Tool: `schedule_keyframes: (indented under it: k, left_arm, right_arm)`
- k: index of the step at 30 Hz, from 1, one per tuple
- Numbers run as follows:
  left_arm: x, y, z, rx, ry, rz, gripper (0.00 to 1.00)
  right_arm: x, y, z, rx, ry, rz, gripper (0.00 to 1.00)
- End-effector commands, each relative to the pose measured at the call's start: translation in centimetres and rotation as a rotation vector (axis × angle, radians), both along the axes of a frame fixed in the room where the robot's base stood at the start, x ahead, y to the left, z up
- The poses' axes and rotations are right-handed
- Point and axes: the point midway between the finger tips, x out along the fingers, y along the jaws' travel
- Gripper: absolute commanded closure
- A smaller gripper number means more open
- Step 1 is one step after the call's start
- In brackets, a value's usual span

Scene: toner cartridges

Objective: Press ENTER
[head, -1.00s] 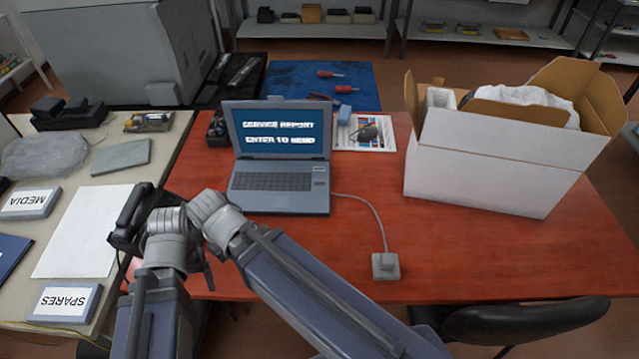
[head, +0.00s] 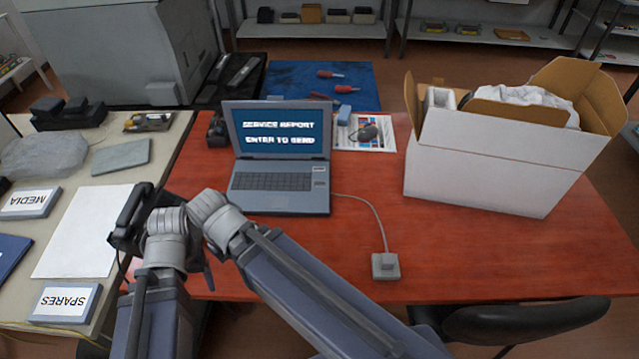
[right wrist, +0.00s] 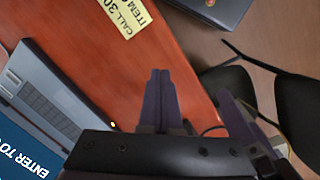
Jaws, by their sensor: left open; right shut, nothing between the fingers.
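An open laptop (head: 280,158) stands on the red table, its blue screen reading "SERVICE REPORT" and "ENTER TO SEND". Its keyboard (head: 272,181) faces me; single key labels are too small to read. The laptop (right wrist: 45,95) also shows at the left of the right wrist view. My left gripper (head: 130,218) is open near the table's left edge, left of and nearer than the laptop; its fingers are hard to make out. My right gripper (right wrist: 160,75) is shut and empty, apart from the laptop; I cannot make out its fingers in the head view.
A small grey box (head: 385,265) is joined to the laptop by a cable. A large open white carton (head: 490,165) stands at the right of the table. A yellow note (right wrist: 122,15) lies on the table in the right wrist view. The table between laptop and carton is mostly clear.

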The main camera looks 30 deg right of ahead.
Motion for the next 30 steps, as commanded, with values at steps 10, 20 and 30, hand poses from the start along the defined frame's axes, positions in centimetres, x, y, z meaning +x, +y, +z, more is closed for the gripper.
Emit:
schedule_keyframes:
  k: [10,20,30]
  left_arm:
    - [0.0,0.0,0.0,0.000,0.000,0.000,0.21]
    - [0.0,0.0,0.0,0.000,0.000,0.000,0.21]
    - [0.0,0.0,-1.0,0.000,0.000,0.000,0.21]
  right_arm:
    - [0.0,0.0,0.0,0.000,0.000,0.000,1.00]
    - [0.0,0.0,0.0,0.000,0.000,0.000,1.00]
    - [4.2,-2.5,-1.1,0.114,-0.075,-0.130,1.00]
